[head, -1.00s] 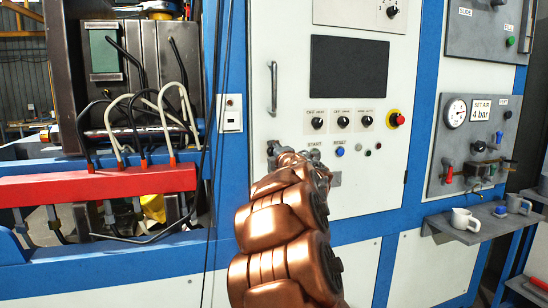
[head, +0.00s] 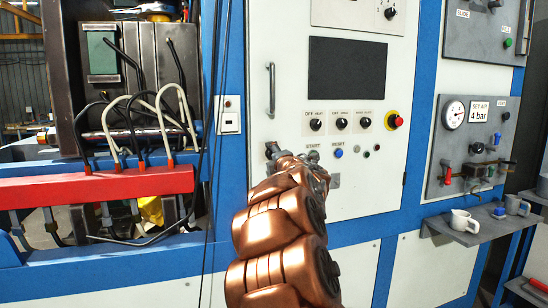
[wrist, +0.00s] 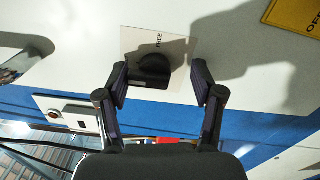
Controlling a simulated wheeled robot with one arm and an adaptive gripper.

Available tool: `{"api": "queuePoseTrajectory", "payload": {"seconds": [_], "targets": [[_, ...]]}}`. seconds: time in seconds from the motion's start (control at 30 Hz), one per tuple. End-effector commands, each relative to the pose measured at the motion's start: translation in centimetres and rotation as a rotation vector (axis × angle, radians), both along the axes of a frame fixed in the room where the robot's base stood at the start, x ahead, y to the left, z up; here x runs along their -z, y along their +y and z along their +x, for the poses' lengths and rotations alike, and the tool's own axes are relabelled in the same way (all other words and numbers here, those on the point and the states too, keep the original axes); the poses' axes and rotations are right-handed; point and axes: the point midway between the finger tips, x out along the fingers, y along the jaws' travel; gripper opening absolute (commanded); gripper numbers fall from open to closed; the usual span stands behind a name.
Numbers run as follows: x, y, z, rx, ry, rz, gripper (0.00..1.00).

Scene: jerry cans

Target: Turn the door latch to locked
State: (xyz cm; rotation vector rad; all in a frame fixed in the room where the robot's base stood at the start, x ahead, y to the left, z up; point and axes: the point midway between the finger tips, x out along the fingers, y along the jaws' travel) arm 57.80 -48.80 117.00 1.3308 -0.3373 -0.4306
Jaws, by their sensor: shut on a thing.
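The door latch is a dark rounded knob (wrist: 153,68) on a pale label plate (wrist: 178,52) on the white door in the wrist view. Part of a word ending in "REE" shows on the plate; the rest of the plate is covered. My copper-coloured arm hides the latch there.
The vertical bar handle (head: 271,90) is above my gripper. Knobs, buttons and a red emergency stop (head: 395,121) lie to its upper right. A black screen (head: 346,68) is higher. Cables hang at the left. Mugs stand on a grey shelf (head: 478,232) at the right.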

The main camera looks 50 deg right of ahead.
Motion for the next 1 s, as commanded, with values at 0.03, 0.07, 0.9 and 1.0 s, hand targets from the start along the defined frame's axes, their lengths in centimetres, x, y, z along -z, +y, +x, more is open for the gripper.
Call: {"api": "queuePoseTrajectory", "payload": {"seconds": [0.03,0.07,0.9,1.0], "targets": [[0.2,0.0,0.0,0.001,0.003,0.001,0.60],[0.1,0.0,0.0,0.000,0.002,0.001,0.60],[-0.5,0.6,-0.9,0.000,-0.005,-0.003,0.60],[-0.5,1.1,-1.8,0.000,-0.006,-0.002,0.60]]}}
